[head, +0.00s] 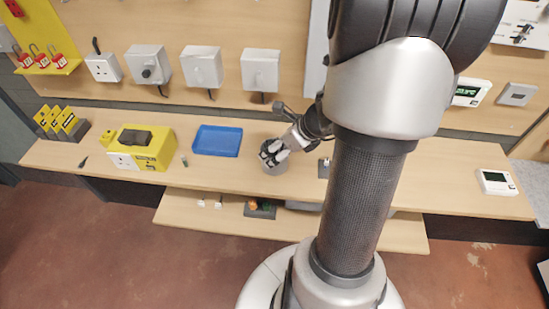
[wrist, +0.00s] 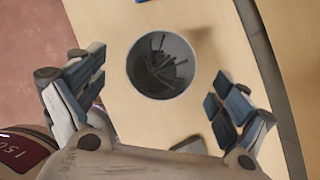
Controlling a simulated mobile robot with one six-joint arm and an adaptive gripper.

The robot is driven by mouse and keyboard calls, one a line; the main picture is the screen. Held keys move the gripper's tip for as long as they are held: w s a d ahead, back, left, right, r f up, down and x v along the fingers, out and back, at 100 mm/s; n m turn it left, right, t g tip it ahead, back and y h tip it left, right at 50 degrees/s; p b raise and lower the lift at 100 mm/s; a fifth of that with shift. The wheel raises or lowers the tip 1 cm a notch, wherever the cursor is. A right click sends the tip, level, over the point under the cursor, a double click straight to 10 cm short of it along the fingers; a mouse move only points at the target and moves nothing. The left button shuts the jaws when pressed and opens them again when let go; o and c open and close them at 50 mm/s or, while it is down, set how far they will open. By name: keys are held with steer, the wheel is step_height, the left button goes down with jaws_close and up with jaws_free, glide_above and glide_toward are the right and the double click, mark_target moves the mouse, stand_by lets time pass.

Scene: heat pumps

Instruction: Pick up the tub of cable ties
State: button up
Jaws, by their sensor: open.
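The tub of cable ties (wrist: 160,88) is a round grey tub holding several dark ties, standing upright on the bench. In the wrist view it lies between and just beyond the fingertips of my open gripper (wrist: 160,97). Both fingers stand apart from its sides in that view. In the head view the tub (head: 276,168) is partly hidden under my gripper (head: 270,155), which is over the bench at the tub.
A blue tray (head: 218,141) lies to the left of the tub on the wooden bench (head: 440,192). A yellow box (head: 150,150) with a socket stands farther left. A white thermostat (head: 496,182) lies at the right. A lower shelf (head: 180,212) runs below.

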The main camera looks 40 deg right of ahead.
steer(key=b+x, duration=0.2)
steer(key=x, duration=0.2)
steer(key=shift+w+f, duration=0.1)
steer(key=shift+f, duration=0.3)
steer(key=shift+r, duration=0.15)
steer(key=shift+c, duration=0.5)
steer(key=c, duration=1.2)
steer(key=shift+o, duration=0.2)
steer(key=shift+r, duration=0.1)
